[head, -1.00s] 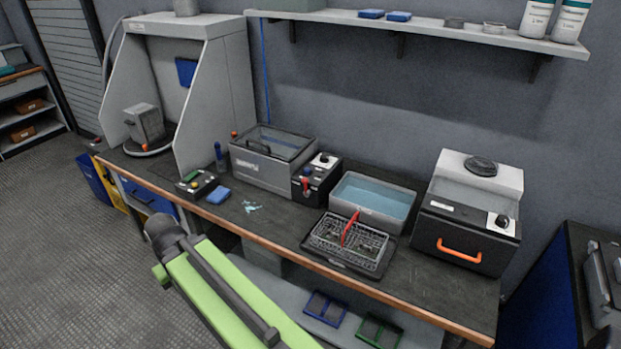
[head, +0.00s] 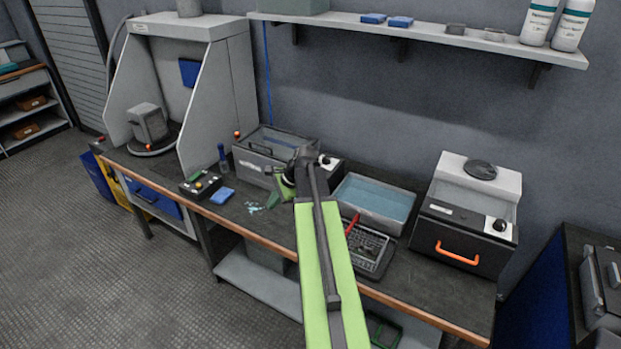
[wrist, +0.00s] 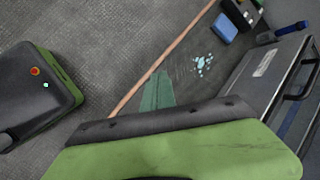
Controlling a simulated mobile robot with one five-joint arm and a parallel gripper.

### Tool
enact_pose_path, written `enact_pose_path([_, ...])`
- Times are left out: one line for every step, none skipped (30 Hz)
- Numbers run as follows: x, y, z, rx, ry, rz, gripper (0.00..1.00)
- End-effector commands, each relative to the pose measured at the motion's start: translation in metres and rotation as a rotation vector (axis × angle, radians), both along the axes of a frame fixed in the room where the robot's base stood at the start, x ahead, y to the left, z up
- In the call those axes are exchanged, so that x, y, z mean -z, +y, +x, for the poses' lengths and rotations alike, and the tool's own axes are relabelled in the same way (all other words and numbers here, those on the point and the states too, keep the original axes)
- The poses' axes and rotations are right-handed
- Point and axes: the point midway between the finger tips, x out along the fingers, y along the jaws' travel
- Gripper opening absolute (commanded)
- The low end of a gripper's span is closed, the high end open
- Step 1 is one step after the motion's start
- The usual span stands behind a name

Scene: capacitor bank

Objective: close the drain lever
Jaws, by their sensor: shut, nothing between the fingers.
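My gripper (head: 272,200) is over the bench in front of the grey tank (head: 250,160). In the wrist view, the teal fingers of my gripper (wrist: 160,78) are together with nothing between them, and the tank (wrist: 262,75) is to their right. The black control box (head: 334,172) beside the tank is mostly behind my arm; its white panel and knob show. A red lever seen earlier on the front of this box is now hidden by my arm, so its position cannot be told.
A blue sponge (head: 222,196) and a small button box (head: 201,185) lie left of my gripper. Pale droplets (wrist: 203,66) mark the bench. A water basin (head: 374,200) and a basket (head: 370,246) with a red handle stand right of my arm.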

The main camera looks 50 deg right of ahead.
Motion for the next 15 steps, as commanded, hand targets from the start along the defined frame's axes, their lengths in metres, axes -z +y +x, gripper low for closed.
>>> enact_pose_path([-0.016, -0.055, -0.01, 0.193, -0.023, 0.08, 0.0])
enact_pose_path([-0.023, -0.081, -0.017, 0.305, -0.038, 0.133, 0.0])
enact_pose_path([-0.031, -0.114, -0.029, 0.441, -0.058, 0.201, 0.0])
enact_pose_path([-0.036, -0.135, -0.037, 0.531, -0.074, 0.249, 0.0])
enact_pose_path([-0.042, -0.155, -0.046, 0.611, -0.088, 0.292, 0.0])
enact_pose_path([-0.047, -0.176, -0.056, 0.701, -0.105, 0.344, 0.0])
enact_pose_path([-0.051, -0.19, -0.063, 0.757, -0.116, 0.376, 0.0])
enact_pose_path([-0.054, -0.201, -0.07, 0.804, -0.126, 0.405, 0.0])
enact_pose_path([-0.057, -0.212, -0.076, 0.852, -0.136, 0.433, 0.0])
enact_pose_path([-0.058, -0.218, -0.08, 0.877, -0.142, 0.45, 0.0])
enact_pose_path([-0.06, -0.222, -0.082, 0.895, -0.146, 0.463, 0.0])
enact_pose_path([-0.06, -0.225, -0.084, 0.911, -0.149, 0.473, 0.0])
enact_pose_path([-0.06, -0.226, -0.085, 0.917, -0.15, 0.477, 0.0])
enact_pose_path([-0.06, -0.226, -0.085, 0.919, -0.15, 0.479, 0.0])
enact_pose_path([-0.06, -0.225, -0.085, 0.919, -0.15, 0.479, 0.0])
